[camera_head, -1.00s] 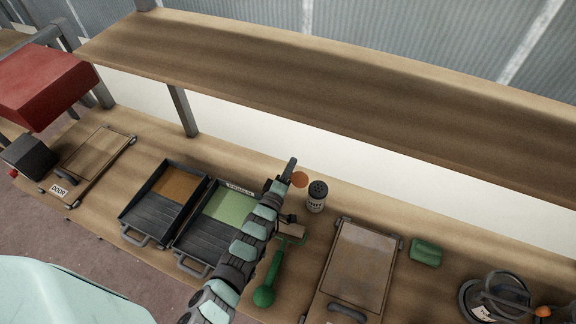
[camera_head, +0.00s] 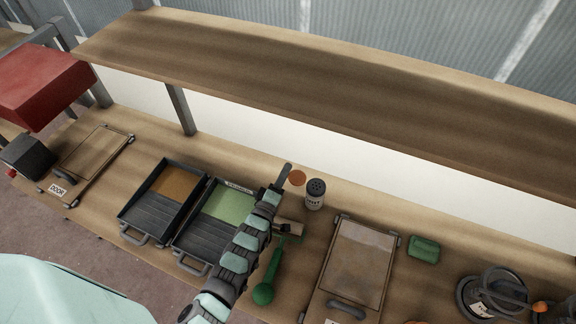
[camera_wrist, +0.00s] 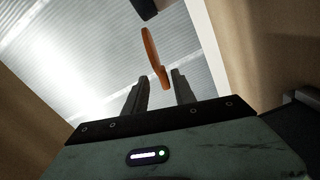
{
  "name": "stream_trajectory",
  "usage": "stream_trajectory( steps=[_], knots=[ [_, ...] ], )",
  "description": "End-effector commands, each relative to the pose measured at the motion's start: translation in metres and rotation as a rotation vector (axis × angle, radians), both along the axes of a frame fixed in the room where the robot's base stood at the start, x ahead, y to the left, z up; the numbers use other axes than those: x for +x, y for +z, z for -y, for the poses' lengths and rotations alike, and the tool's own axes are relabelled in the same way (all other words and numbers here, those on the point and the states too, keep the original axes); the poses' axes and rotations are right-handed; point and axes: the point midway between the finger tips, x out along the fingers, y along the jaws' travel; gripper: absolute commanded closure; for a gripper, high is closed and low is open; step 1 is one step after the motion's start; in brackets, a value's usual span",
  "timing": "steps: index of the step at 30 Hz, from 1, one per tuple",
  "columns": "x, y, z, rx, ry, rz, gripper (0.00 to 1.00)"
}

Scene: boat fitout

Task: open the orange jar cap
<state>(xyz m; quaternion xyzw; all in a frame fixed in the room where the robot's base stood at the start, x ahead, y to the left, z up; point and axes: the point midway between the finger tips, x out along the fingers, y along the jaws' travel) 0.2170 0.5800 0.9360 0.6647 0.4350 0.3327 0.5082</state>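The jar (camera_head: 315,195) stands upright on the bench in the head view, with a pale label and a dark top with holes. The round orange cap (camera_head: 297,178) shows beside its top, on the left. I cannot tell whether a hinge joins them. In the wrist view the cap (camera_wrist: 153,55) is a thin orange disc, nearly edge-on, with a small tab at its lower end. My gripper (camera_head: 286,171) is just left of the cap. In the wrist view its fingers (camera_wrist: 160,92) stand apart, with the cap beyond their tips. A dark piece (camera_wrist: 145,8) shows above, perhaps the jar's top.
A green-handled tool (camera_head: 265,292) and a dark tray with a green panel (camera_head: 228,204) lie by my arm. A wooden-framed panel (camera_head: 357,262) and green block (camera_head: 424,246) are to the right. A shelf (camera_head: 330,85) overhangs the bench's back.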

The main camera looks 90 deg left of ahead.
Motion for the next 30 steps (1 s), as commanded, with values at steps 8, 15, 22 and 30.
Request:
stream_trajectory(
  steps=[8,15,22,30],
  knots=[
    [-0.021,-0.002,0.046,-0.004,0.002,-0.001,0.68],
    [-0.027,0.000,0.062,-0.001,0.001,0.002,0.68],
    [-0.027,0.000,0.063,-0.001,0.001,0.002,0.68],
    [-0.027,0.000,0.063,-0.001,0.001,0.002,0.68]
  ],
)
